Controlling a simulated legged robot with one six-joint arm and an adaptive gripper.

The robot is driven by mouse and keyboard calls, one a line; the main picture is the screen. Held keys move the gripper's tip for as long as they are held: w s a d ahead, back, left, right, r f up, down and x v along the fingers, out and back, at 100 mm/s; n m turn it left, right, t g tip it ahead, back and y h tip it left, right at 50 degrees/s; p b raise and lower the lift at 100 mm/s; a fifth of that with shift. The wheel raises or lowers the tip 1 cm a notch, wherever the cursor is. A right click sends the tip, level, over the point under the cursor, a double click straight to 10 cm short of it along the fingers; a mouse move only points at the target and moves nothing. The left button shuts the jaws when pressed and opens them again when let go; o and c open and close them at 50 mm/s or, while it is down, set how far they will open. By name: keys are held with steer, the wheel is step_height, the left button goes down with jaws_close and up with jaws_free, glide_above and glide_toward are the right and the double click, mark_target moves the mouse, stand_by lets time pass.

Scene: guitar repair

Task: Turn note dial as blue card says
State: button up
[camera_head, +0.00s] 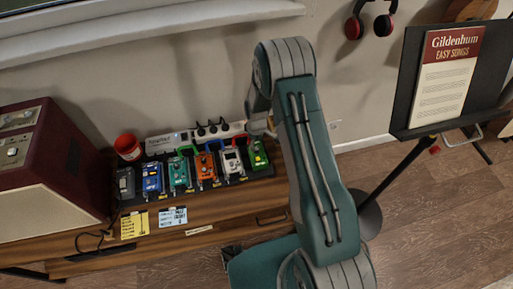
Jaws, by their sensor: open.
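The blue card (173,216) lies at the front edge of the wooden cabinet top, just right of a yellow card (135,225). It bears dark lettering too small to read surely. Several effect pedals stand in a row behind the cards: dark grey (125,183), blue (152,178), teal (180,174), orange (206,166), white (232,161) and green (258,155). Small knobs show on them, but I cannot tell which is the note dial or where it points. My arm rises at the right and bends down behind itself near the green pedal; my gripper is hidden there.
A maroon amplifier (62,140) stands left and a red cup (128,147) behind the pedals. A power strip (210,131) with plugs lies along the wall. A music stand (398,85) holds a songbook (447,72) at right. Headphones (354,27) hang above. Floor is clear at lower right.

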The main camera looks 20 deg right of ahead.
mark_target(257, 149)
steer(key=shift+d+f, duration=0.1)
steer(key=shift+f, duration=1.8)
jaws_close()
steer(key=shift+m, duration=2.9)
steer(key=shift+s, duration=0.1)
